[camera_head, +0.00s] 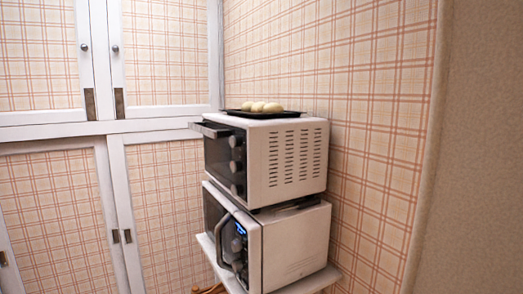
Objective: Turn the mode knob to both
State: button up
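A white toaster oven (289,160) with a dark front stands in the middle of the view, seen mostly from its vented right side. Its front faces left, with a handle (212,130) at the top. Several round knobs sit in a column along the front's near edge: an upper knob (236,141), a middle knob (234,166) and a lower knob (236,189). I cannot tell which is the mode knob, and their markings and settings are too small to read. My gripper is not in view.
The oven stands on a white microwave (296,248), which rests on a white shelf (327,276). A black tray (291,115) with several pale buns (262,106) lies on top of the oven. White-framed plaid cabinets (165,55) stand at left. A beige surface (485,150) fills the right edge.

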aim_at(235, 166)
jog(key=i+j+u, duration=0.15)
jog(key=i, duration=0.75)
jog(key=i+j+u, duration=0.2)
jog(key=i, duration=0.75)
